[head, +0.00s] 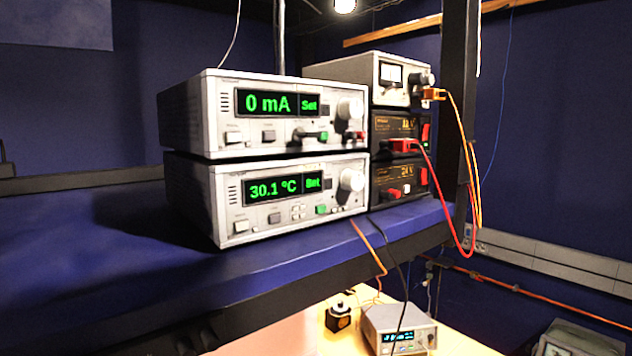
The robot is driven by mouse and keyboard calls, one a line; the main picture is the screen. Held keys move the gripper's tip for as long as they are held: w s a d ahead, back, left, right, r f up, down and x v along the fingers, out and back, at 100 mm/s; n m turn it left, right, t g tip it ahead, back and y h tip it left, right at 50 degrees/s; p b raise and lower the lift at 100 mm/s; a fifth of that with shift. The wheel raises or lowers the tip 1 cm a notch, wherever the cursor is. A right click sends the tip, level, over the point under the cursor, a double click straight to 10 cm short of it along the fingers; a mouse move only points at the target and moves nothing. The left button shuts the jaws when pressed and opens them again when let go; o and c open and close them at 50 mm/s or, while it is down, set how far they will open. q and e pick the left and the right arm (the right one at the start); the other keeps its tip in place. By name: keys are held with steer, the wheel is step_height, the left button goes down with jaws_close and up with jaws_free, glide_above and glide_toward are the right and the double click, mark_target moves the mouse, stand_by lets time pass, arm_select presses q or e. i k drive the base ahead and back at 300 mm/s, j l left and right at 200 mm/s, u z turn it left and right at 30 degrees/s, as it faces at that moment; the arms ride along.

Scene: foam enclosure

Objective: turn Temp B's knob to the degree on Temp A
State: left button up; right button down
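A white instrument (290,222) on the blue shelf shows "30.1 °C" and "Set" in green, with a pale round knob (351,181) at the right of its front. A similar white instrument (285,142) is stacked on it, showing "0 mA" and "Set", with its own knob (350,109). I cannot read any "Temp A" or "Temp B" label, so I cannot tell which unit is which. A smaller instrument (384,324) with a blue display stands on the lower table; its digits are too small to read. Neither of my grippers is in view.
To the right stand two black supply boxes (400,180) and a white meter box (350,75) on top. Red and orange cables (460,235) hang from them beside a dark post (458,80). The blue shelf (110,230) is bare at left. A small dark device (338,318) sits below.

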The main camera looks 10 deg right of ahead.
mark_target(350, 180)
steer(key=k+j+u, duration=0.1)
steer(key=k+u, duration=0.15)
steer(key=u, duration=0.25)
steer(key=k+j+u, duration=0.15)
steer(key=u, duration=0.35)
steer(key=k+j+u, duration=0.25)
steer(key=u, duration=0.25)
steer(key=k+j+u, duration=0.1)
steer(key=j+u, duration=0.25)
steer(key=u, duration=0.15)
steer(key=j+u, duration=0.35)
steer(key=u, duration=0.15)
steer(key=z, duration=2.6)
steer(key=l, duration=0.1)
